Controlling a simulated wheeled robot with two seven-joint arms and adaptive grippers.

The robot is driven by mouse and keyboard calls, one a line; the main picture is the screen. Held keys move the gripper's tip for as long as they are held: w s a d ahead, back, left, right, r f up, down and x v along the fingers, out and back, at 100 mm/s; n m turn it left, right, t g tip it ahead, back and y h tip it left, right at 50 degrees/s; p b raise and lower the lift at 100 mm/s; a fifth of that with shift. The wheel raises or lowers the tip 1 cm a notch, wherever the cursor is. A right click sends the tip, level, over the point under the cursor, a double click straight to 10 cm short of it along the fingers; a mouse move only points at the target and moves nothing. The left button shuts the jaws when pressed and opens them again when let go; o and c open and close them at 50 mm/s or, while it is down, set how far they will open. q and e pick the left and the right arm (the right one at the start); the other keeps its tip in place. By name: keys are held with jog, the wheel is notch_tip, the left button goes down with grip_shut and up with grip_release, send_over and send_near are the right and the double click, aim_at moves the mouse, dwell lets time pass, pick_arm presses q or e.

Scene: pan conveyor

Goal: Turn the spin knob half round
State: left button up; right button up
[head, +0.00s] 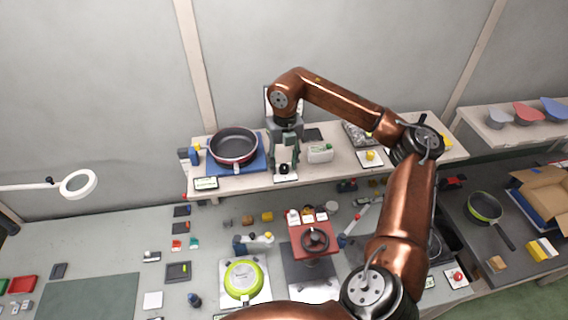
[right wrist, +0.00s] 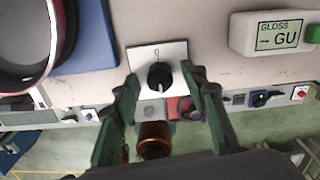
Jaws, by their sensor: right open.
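The spin knob is a black round knob (right wrist: 160,76) on a white plate (right wrist: 150,52) on the shelf. In the head view the knob (head: 284,168) shows small below my right gripper (head: 284,160). In the right wrist view the two green fingers of my right gripper (right wrist: 160,90) stand apart, one on each side of the knob. The fingers look clear of the knob, with gaps on both sides. My left gripper is not in view.
A dark red-rimmed pan (head: 233,145) on a blue mat (head: 258,158) stands left of the knob. A white gloss meter (head: 319,152) stands close to its right. Below, the bench holds a green pan (head: 243,279) and a red stand (head: 313,236).

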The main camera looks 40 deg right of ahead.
aim_at(285, 166)
notch_tip(285, 166, up, 12)
dwell(0.6)
jog(key=shift+d, duration=0.1)
